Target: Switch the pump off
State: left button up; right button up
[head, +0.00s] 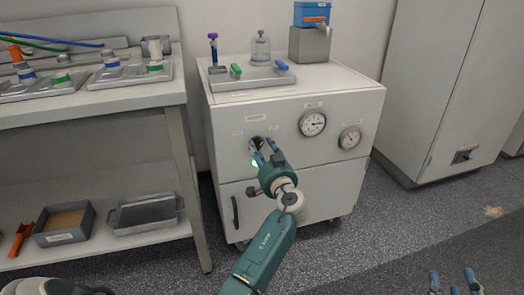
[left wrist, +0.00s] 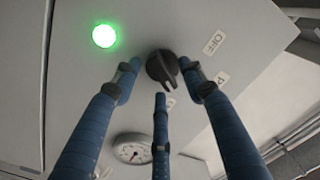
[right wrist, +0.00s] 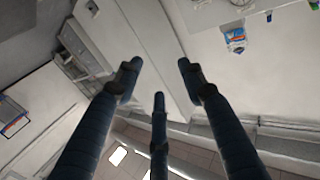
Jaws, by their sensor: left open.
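The pump's control is a dark rotary knob (left wrist: 162,66) on the front panel of a white cabinet (head: 275,108). A small OFF label (left wrist: 213,42) sits beside it, and a green lamp (left wrist: 104,36) glows nearby. In the head view the knob (head: 256,143) is partly covered by my left gripper (head: 263,151). That gripper is open, its fingers pointing at the panel around the knob. I cannot tell whether any finger touches it. My right gripper (head: 454,281) is open and empty at the bottom right, far from the cabinet; its fingers show in the right wrist view (right wrist: 157,82).
Two dial gauges (head: 312,123) (head: 350,137) sit right of the knob. A bench (head: 150,98) is at left, a tall locker (head: 440,80) at right.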

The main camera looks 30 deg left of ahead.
pick_arm(q)
grip_shut()
